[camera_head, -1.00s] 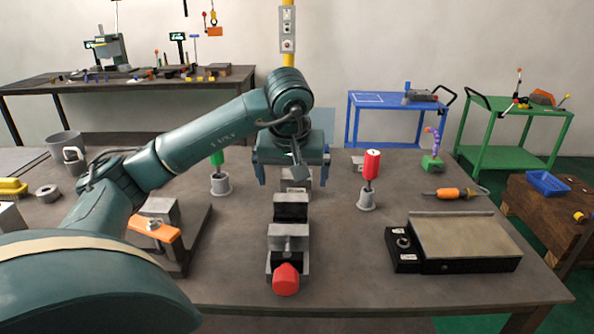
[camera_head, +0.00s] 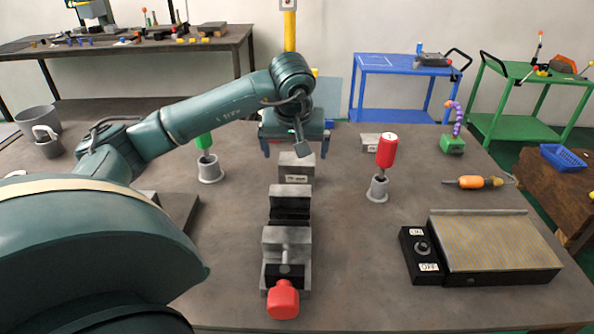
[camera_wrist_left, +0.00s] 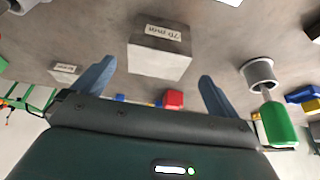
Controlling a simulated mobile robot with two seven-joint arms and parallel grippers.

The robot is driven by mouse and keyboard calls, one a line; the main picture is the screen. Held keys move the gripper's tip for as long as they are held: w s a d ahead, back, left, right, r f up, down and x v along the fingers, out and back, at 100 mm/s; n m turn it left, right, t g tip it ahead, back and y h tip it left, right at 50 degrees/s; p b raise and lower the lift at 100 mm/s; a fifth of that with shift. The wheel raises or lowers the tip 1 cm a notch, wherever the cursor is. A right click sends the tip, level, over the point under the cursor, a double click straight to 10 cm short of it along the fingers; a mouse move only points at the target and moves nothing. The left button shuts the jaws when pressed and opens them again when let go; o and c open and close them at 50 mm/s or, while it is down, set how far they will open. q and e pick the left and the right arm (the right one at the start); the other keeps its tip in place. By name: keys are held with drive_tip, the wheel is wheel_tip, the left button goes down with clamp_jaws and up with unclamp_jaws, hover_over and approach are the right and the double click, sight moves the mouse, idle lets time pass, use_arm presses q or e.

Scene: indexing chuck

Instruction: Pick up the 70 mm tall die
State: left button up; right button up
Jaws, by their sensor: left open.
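The die is a grey metal block with a white label. In the head view the die (camera_head: 296,168) stands on the table just behind the vise. In the left wrist view the die (camera_wrist_left: 158,55) shows a "70 mm" label on top. My left gripper (camera_head: 296,149) is open, its blue fingers spread wide and empty. It is behind and above the die in the head view. In the left wrist view the die lies ahead of and between the two fingertips (camera_wrist_left: 156,70), apart from both. My right gripper is not in view.
A vise (camera_head: 289,240) with a red knob stands in front of the die. A green-handled tool (camera_head: 204,142) in a grey holder is left, a red-handled one (camera_head: 387,152) right. A smaller labelled block (camera_head: 370,141) lies right. A magnetic plate (camera_head: 492,242) occupies the front right.

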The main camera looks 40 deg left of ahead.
sight(297, 159)
use_arm(q)
drive_tip(key=shift+x, duration=3.45)
drive_tip(key=shift+d, duration=0.15)
drive_tip(key=shift+c, duration=0.5)
drive_tip(key=c, duration=1.8)
drive_tip(key=shift+w+r, duration=0.15)
